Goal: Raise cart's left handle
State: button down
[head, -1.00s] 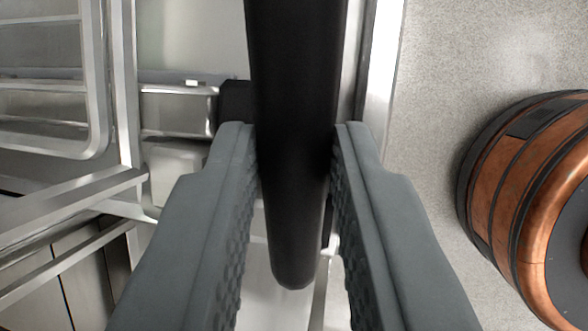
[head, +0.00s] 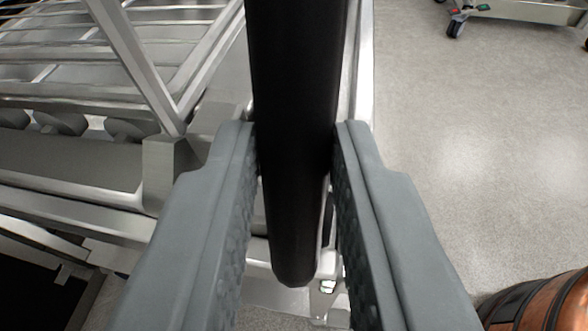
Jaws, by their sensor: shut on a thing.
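The cart's handle (head: 293,120) is a thick black bar with a rounded end. It runs from the top middle of the head view down between the fingers. My gripper (head: 295,135) is shut on this handle, with one grey padded finger on each side of it. The handle's rounded end sticks out past the fingertips toward the bottom of the view. The cart's metal frame (head: 160,165) shows to the left and behind the handle. The far end of the handle is cut off by the top edge.
Silver racks and rails (head: 150,45) fill the left side. An orange and black barrel-shaped object (head: 545,305) is at the bottom right corner. A wheeled metal unit (head: 520,10) stands at the top right. The grey floor (head: 460,150) on the right is open.

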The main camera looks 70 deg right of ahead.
jog(key=shift+a+f+h, duration=0.35)
jog(key=shift+a+h, duration=0.3)
jog(key=shift+h, duration=0.15)
jog(key=c, duration=1.3)
grip_release()
jog(key=shift+a, duration=0.1)
jog(key=v, duration=1.7)
jog(key=shift+s+a, duration=0.15)
